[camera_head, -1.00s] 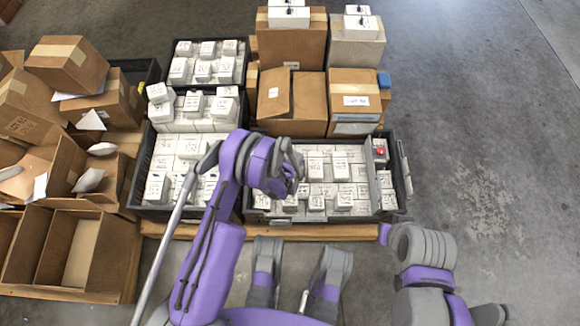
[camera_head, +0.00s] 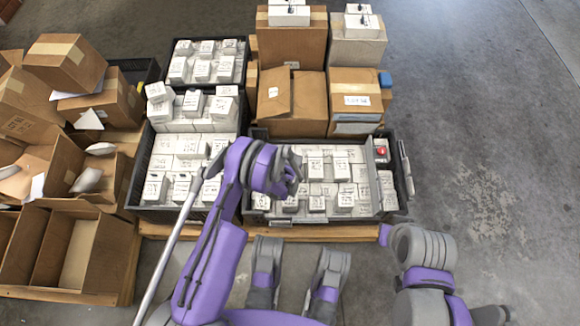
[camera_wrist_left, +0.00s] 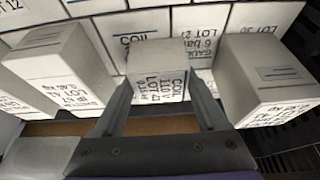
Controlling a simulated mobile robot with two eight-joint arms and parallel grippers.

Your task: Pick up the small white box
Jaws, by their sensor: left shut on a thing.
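In the left wrist view, a small white box (camera_wrist_left: 158,60) with black lettering sits between the two fingers of my left gripper (camera_wrist_left: 160,88). The gripper is shut on it, one finger along each side. Other white boxes stand close on both sides, a left one (camera_wrist_left: 62,72) and a right one (camera_wrist_left: 268,78). In the head view my left wrist (camera_head: 272,170) is over the left part of the right black crate (camera_head: 402,205); its fingers and the held box are hidden there. I cannot tell whether the box is clear of the layer below. My right gripper is not in view.
A left black crate (camera_head: 134,190) holds many white boxes beside the right one. Cardboard cartons (camera_head: 292,100) stand behind the right crate. Open brown cartons (camera_head: 68,250) fill the left side. The grey floor (camera_head: 480,130) at right is free.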

